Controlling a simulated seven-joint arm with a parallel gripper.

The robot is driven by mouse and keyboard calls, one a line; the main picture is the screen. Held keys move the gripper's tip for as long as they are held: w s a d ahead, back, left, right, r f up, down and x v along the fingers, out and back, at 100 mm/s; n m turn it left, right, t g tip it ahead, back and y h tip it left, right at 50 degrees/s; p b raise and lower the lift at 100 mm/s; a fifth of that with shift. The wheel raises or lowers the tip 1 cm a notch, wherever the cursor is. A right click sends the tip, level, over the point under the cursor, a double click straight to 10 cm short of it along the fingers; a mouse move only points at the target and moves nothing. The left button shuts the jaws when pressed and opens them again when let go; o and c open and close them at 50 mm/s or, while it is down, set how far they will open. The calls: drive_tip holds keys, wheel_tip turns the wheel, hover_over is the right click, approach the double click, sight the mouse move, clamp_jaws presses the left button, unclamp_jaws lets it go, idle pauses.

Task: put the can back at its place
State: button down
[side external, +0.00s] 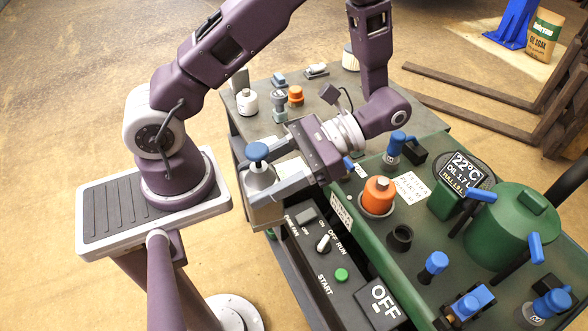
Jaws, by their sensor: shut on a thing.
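The can is a silver-grey vessel (258,178) with a blue knob on top. It is near the middle of the side view, just left of the control panel. My gripper (272,190) reaches it from the right and is shut on it, with pale fingers around its body. The can looks roughly upright.
A black control panel (340,262) with a green START button lies just right of the can. The green machine (450,215) carries an orange-capped part (377,195), a black open cup (400,237) and several blue handles. A grey bench (318,95) behind holds small items.

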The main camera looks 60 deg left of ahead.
drive_tip(key=w+a+f+m+t+y, duration=0.1)
drive_tip(key=w+a+m+t+y, duration=0.1)
drive_tip(key=a+m+t+y, duration=0.25)
drive_tip(key=w+a+m+t+y, duration=0.1)
drive_tip(key=w+a+m+y, duration=0.1)
drive_tip(key=a+m+y, duration=0.4)
drive_tip(key=w+a+m+t+y, duration=0.2)
drive_tip(key=w+a+m+t, duration=0.4)
drive_tip(key=w+t, duration=0.25)
wheel_tip(320, 180, down, 10)
drive_tip(key=w, duration=0.1)
drive_tip(key=shift+w+a, duration=0.2)
drive_tip(key=shift+w, duration=0.1)
drive_tip(key=shift+c, duration=2.4)
unclamp_jaws()
drive_tip(key=shift+f, duration=0.1)
